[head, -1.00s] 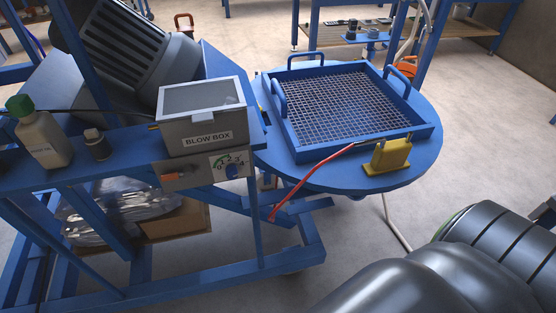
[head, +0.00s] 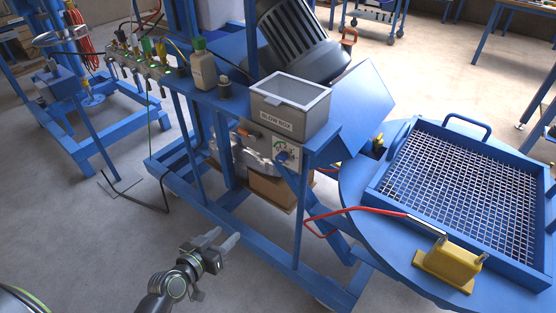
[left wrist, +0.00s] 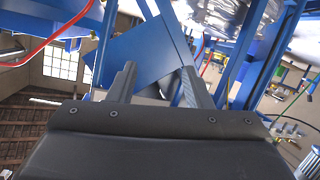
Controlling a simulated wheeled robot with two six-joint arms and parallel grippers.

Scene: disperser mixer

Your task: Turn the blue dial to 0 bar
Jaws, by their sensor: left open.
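The blue dial (head: 282,156) sits on a white scale plate at the right end of the grey panel below the blow box (head: 290,105). Its exact pointing is too small to read. My left gripper (head: 225,239) is open and empty, low in front of the blue frame, below and left of the dial and well apart from it. The left wrist view shows its two fingers spread (left wrist: 156,82) with nothing between them; I cannot make out the dial there. My right gripper is not in view.
An orange switch (head: 243,131) sits left of the dial. A green-capped bottle (head: 203,70) and a small dark bottle stand on the blue shelf. The round blue table (head: 356,197) with a sieve and a yellow block (head: 448,266) is at right. Open floor lies left.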

